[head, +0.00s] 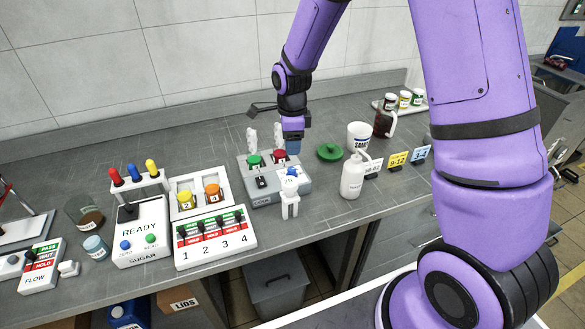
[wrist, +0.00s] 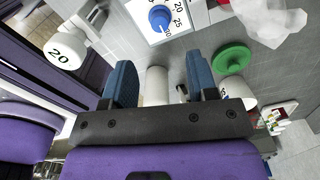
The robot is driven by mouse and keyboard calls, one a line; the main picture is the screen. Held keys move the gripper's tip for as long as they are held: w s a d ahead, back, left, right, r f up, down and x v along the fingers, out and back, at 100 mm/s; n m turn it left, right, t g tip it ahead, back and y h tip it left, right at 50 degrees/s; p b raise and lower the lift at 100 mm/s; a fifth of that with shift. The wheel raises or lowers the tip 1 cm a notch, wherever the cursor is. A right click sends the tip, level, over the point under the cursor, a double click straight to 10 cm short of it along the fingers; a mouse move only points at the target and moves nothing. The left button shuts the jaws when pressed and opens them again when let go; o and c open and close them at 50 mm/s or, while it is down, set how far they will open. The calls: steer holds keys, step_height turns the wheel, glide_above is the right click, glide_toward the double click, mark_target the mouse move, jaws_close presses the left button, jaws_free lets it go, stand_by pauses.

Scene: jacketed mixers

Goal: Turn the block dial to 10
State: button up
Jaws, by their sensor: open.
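The block dial is a blue knob (head: 290,172) on a white scale plate on the front right of a grey control box (head: 265,199). In the wrist view the blue dial (wrist: 160,18) shows at the top, with 20 and 25 legible on its right. Its exact setting is not clear to me. My gripper (head: 292,147) points down over the back right of the box, near the red button (head: 280,155). In the wrist view my gripper (wrist: 160,62) has its two blue fingers wide apart. The dial lies beyond the fingertips, not between them.
A green button (head: 254,160) sits on the box. A white bottle (head: 352,178), a green lid (head: 330,152) and a white cup (head: 359,134) stand to the right. A white stand-like piece (head: 290,206) is in front. A four-lever panel (head: 214,237) is at left.

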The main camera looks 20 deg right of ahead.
mark_target(292, 169)
step_height(292, 169, down, 9)
steer(key=shift+f, duration=0.2)
steer(key=shift+c, duration=0.4)
steer(key=c, duration=0.8)
steer(key=shift+c, duration=0.2)
